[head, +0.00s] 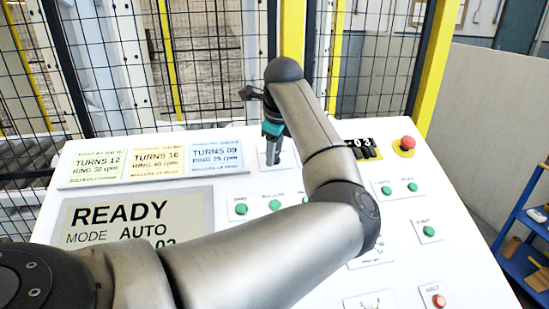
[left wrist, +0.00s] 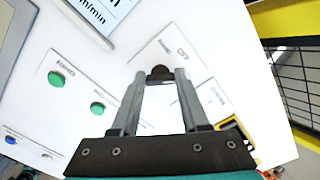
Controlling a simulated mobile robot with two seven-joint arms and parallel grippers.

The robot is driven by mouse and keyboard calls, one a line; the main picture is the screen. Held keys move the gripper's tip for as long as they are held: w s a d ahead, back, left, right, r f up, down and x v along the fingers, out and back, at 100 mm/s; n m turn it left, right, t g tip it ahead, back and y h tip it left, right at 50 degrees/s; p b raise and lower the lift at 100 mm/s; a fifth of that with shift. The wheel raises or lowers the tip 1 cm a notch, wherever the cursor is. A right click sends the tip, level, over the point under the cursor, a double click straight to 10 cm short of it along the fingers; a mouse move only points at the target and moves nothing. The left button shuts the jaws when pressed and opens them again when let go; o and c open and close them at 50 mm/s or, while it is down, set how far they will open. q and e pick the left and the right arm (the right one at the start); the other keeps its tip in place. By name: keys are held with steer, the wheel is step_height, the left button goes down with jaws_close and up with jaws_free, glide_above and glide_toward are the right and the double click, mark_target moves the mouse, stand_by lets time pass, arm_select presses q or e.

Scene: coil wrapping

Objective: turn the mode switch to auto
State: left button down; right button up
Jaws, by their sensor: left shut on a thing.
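The mode switch shows as a small dark knob (left wrist: 160,74) on the white panel, beside small lettering that I cannot read surely. My left gripper (left wrist: 161,84) is shut on it, with one grey finger on each side. In the head view my left gripper (head: 272,150) points down at the panel's back middle, and the knob is hidden there by the fingers and arm. The display (head: 120,215) at the panel's left reads READY and MODE AUTO; its lower part is covered by my arm. My right gripper is out of view.
Three recipe cards (head: 160,158) stand along the panel's back left. A red mushroom button (head: 408,143) and a black number counter (head: 362,149) lie right of my gripper. Several green buttons (head: 241,209) and a red button (head: 438,300) are nearby. Wire fencing (head: 190,60) rises behind.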

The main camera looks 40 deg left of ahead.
arm_select(q)
steer(key=shift+m+b, duration=0.45)
steer(key=shift+m, duration=0.45)
steer(key=shift+c, duration=2)
jaws_free()
steer(key=b+v, duration=0.1)
steer(key=v, duration=1.4)
steer(key=shift+r, duration=0.15)
steer(key=shift+d, duration=0.1)
